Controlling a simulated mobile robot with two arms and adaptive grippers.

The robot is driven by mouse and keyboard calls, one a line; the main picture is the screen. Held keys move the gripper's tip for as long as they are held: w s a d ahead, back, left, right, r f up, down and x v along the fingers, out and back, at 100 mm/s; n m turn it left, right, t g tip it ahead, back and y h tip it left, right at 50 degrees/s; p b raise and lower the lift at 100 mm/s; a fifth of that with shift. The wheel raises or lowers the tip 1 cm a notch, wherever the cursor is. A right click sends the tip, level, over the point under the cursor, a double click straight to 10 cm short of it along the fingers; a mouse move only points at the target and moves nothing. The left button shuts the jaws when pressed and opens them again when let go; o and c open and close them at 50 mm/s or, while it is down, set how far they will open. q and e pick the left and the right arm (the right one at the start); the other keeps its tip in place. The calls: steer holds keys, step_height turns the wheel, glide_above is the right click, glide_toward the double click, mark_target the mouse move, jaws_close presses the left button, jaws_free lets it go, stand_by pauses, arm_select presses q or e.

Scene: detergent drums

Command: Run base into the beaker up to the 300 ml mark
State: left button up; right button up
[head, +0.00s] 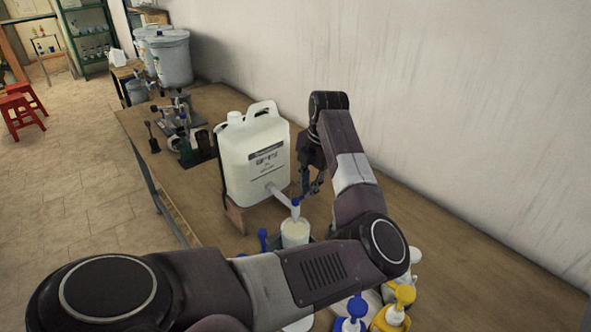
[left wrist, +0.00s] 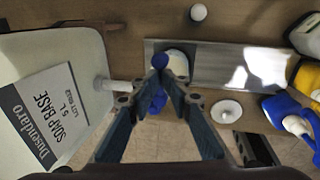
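The white jerrycan of base (head: 255,160) stands on a wooden stand on the bench. The beaker is partly hidden by my arm and fingers. My right gripper is not in view.
A shiny metal plate (left wrist: 240,70) lies beside the beaker. Blue (head: 350,312) and yellow (head: 399,304) pump bottles stand at the front right. Dark clamps and fittings (head: 178,130) sit behind the jerrycan, with grey drums (head: 170,58) farther back. The wall bounds the bench's right side.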

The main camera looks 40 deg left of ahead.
arm_select(q)
steer(key=shift+a+f, duration=0.2)
steer(key=shift+f, duration=0.05)
steer(key=shift+w+r, duration=0.1)
steer(key=shift+a, duration=0.15)
stand_by(0.4)
steer(key=o, duration=0.4)
steer(key=shift+r, duration=0.1)
steer(key=shift+r, duration=0.1)
steer(key=shift+d+r+p, duration=0.15)
steer(key=shift+r+p, duration=0.25)
steer(key=shift+r, duration=0.65)
steer(key=shift+d+r+p, duration=0.15)
steer(key=shift+r+p, duration=0.25)
steer(key=shift+r, duration=0.65)
